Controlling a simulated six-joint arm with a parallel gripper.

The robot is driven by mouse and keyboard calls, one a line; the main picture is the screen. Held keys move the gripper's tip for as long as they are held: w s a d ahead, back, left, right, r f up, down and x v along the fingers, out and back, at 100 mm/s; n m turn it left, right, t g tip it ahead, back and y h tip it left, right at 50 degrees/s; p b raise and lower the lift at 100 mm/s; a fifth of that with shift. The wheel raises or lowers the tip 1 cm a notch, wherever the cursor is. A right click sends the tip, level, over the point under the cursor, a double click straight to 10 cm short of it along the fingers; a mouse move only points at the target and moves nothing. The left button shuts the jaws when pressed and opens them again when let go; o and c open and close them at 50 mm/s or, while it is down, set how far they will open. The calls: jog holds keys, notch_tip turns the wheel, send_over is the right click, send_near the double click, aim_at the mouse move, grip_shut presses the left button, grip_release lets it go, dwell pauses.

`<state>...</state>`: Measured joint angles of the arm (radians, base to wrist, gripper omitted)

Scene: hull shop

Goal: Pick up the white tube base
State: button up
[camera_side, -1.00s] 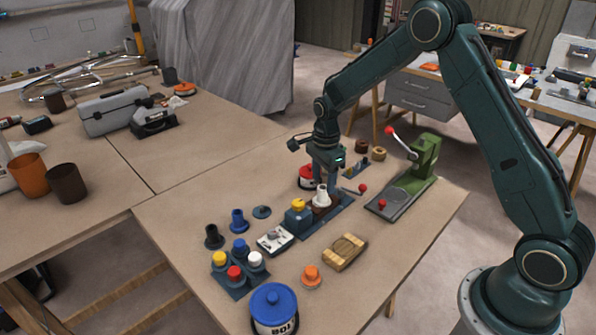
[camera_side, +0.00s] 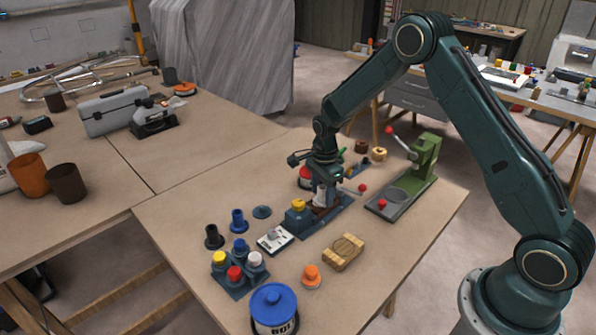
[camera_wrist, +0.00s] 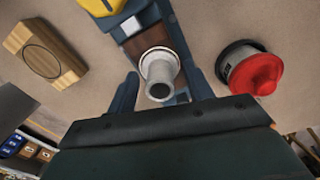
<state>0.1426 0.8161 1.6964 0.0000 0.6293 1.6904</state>
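The white tube base (camera_wrist: 158,76) stands upright in a brown-lined block on the dark blue fixture (camera_side: 334,210), seen from above in the wrist view. In the side view, the tube base (camera_side: 318,196) is partly hidden by my gripper (camera_side: 324,198). In the wrist view, my gripper's dark fingers stand open on either side of the tube. A gap shows between each finger and the tube, so neither appears to touch it.
A yellow-topped blue clamp (camera_side: 298,212) stands close to the left of the tube. A red-lidded pot (camera_wrist: 253,70) is nearby. A green lever press (camera_side: 420,165) stands to the right, and a wooden block (camera_side: 343,252) lies in front.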

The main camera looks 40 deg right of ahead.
jog(key=c, duration=1)
jog(key=shift+r, duration=0.1)
notch_tip(320, 180, up, 20)
jog(key=shift+f, duration=0.1)
jog(key=shift+w+f, duration=0.1)
dwell(0.5)
